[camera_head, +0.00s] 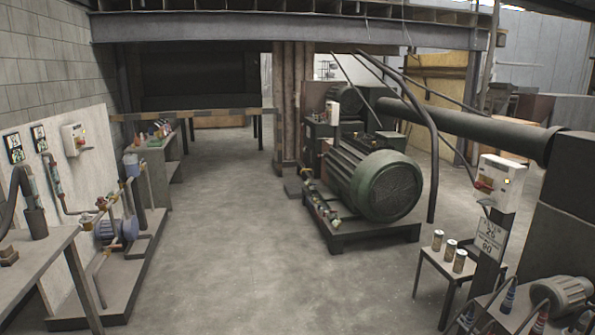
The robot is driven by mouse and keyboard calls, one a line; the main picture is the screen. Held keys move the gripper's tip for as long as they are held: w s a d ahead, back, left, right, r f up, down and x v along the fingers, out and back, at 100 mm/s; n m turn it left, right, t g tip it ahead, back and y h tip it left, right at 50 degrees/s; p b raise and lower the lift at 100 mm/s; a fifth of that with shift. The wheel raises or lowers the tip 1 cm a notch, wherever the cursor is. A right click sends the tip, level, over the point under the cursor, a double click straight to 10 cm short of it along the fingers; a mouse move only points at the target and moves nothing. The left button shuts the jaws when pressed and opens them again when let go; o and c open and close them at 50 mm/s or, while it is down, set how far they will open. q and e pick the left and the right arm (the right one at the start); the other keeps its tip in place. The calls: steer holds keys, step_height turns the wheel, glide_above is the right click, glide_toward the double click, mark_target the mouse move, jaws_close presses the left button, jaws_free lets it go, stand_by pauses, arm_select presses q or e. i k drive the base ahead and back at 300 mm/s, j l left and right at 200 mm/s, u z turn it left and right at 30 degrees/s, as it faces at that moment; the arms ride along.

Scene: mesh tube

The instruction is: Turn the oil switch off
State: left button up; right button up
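Several white switch boxes are in view, and I cannot tell from labels which is the oil switch. A small white box (333,112) is on the large green motor's machine. Switch positions are too small to read. Neither of my grippers is in view.
The large green motor (385,185) sits on a dark base at centre right. A small table with several cans (459,260) stands at the right. A grey table (45,258) is at the near left. The concrete floor (235,240) between is clear.

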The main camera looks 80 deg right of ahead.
mark_target(478, 185)
steer(key=z, duration=3.9)
steer(key=i+j+z, duration=0.1)
steer(key=i, duration=0.4)
steer(key=i+j+z, duration=0.15)
steer(key=i, duration=0.35)
